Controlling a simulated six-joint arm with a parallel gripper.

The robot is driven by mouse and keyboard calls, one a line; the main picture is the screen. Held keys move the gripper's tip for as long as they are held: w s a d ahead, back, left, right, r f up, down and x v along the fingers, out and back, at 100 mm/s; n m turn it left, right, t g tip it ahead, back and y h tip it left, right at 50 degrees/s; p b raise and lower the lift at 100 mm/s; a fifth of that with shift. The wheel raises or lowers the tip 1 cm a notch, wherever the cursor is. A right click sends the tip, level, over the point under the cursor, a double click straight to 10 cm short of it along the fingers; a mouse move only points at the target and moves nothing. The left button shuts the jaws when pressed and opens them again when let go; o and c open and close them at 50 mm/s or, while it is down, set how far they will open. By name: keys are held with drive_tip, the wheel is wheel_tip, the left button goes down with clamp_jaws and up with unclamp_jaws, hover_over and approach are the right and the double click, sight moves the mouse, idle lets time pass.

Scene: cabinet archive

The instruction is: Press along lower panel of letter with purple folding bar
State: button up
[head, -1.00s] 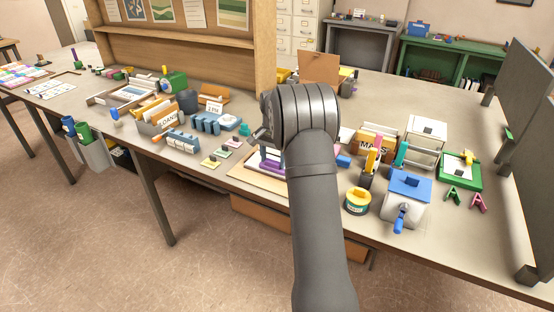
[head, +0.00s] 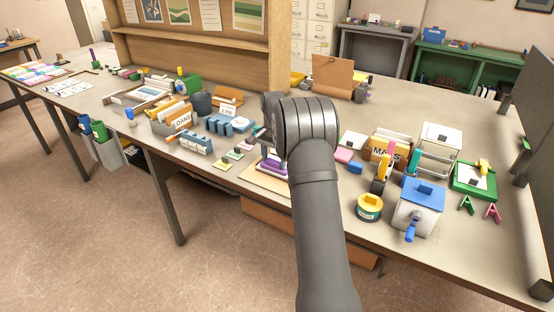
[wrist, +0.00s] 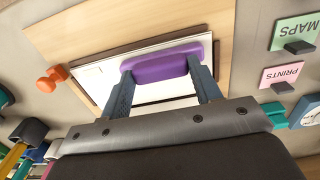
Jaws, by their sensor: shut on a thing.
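In the wrist view my gripper (wrist: 165,75) is shut on the purple folding bar (wrist: 160,68), with one finger at each end of it. The bar lies across the white letter (wrist: 88,76), which rests on a dark-edged base on a tan wooden board (wrist: 85,32). I cannot tell whether the bar touches the paper. In the head view my arm hides most of the letter and the gripper; part of the purple bar (head: 268,168) and the board (head: 262,180) show left of the arm.
An orange knob (wrist: 52,78) stands at the board's side. The MAPS (wrist: 297,32) and PRINTS (wrist: 282,75) tags lie at the right of the wrist view. In the head view a blue-lidded box (head: 420,207) and a yellow tin (head: 369,207) stand right of my arm.

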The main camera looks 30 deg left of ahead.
drive_tip(key=shift+a, duration=0.75)
drive_tip(key=shift+d+f, duration=0.1)
drive_tip(key=shift+d, duration=4.95)
wheel_tip(320, 180, up, 8)
